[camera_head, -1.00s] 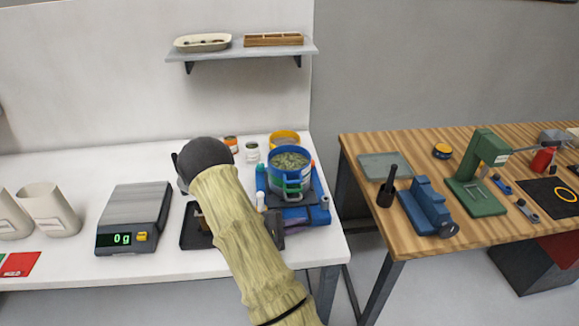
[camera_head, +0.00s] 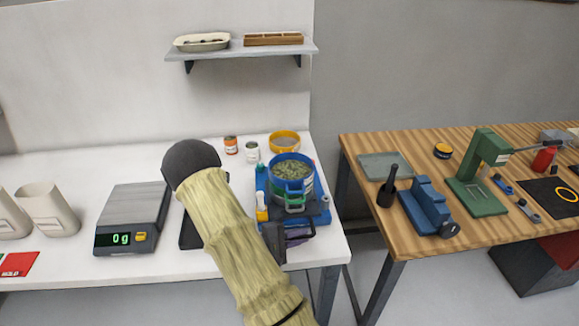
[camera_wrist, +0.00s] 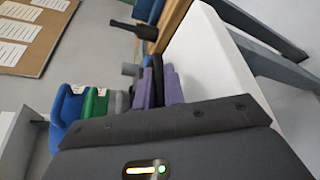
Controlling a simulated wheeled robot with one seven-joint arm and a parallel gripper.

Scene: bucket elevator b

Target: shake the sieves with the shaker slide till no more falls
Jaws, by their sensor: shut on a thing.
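The sieve stack, a blue sieve (camera_head: 306,188) above a green one (camera_head: 295,208), stands upright on the blue shaker (camera_head: 261,180) at the white bench's right end. Grey-green grains lie in the top sieve. My gripper (camera_head: 298,234) is at the shaker's near side, partly behind my arm. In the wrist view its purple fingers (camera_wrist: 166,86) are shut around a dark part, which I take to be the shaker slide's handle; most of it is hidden. The blue sieve (camera_wrist: 66,108) and green sieve (camera_wrist: 94,103) show there to the left. Whether grains fall is not visible.
A scale (camera_head: 133,218) reading 0 g stands left of my arm. Small jars (camera_head: 252,152) and a yellow-rimmed sieve or pan (camera_head: 284,142) stand behind the shaker. A wooden bench (camera_head: 415,240) with a green press (camera_head: 484,175) is to the right, across a gap.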

